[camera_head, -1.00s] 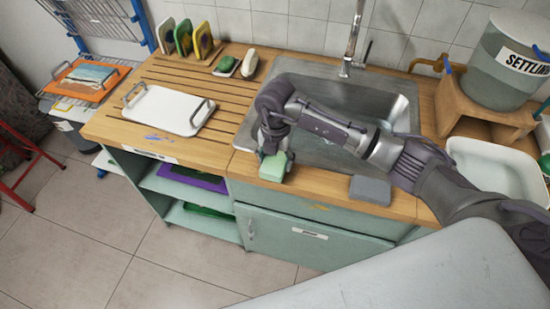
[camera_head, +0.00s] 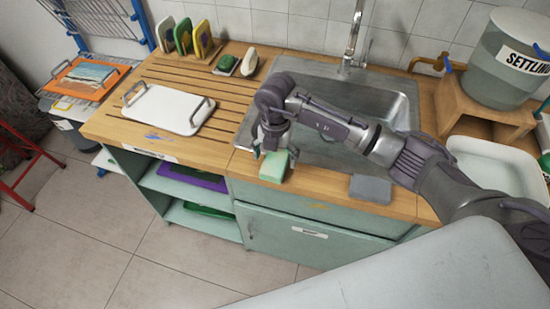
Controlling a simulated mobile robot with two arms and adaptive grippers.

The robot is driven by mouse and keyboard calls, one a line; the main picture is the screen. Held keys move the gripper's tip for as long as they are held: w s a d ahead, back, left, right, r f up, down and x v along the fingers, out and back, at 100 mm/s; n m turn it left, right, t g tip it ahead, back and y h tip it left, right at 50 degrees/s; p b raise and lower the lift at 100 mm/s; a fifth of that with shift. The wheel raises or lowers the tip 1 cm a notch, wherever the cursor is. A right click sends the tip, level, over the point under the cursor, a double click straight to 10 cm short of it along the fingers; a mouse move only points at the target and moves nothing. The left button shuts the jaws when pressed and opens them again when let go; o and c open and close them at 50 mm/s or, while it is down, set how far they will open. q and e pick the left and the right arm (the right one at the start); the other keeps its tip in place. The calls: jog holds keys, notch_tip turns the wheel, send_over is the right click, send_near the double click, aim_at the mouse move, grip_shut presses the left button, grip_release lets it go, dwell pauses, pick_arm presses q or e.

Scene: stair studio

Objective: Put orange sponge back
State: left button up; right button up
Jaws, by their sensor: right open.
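A small block-shaped sponge (camera_head: 274,165), pale green on the face toward me with a tan-orange side at its right, is at the front edge of the wooden counter, in front of the sink. My right gripper (camera_head: 270,152) is directly over and around its upper part, jaws open, pointing down. The gripper partly hides the sponge's top; whether a finger touches it I cannot tell. My left gripper is out of view.
The sink (camera_head: 400,103) lies behind my right arm. A grey block (camera_head: 370,189) lies on the counter's front strip. A white tray (camera_head: 167,108) is on the slatted drainer. Several upright coloured boards (camera_head: 184,37) and two small items (camera_head: 226,64) stand at the back.

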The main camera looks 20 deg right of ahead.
aim_at(275, 160)
notch_tip(275, 160, up, 11)
jog(key=b, duration=0.2)
jog(key=shift+w+b, duration=0.15)
jog(key=shift+b, duration=0.25)
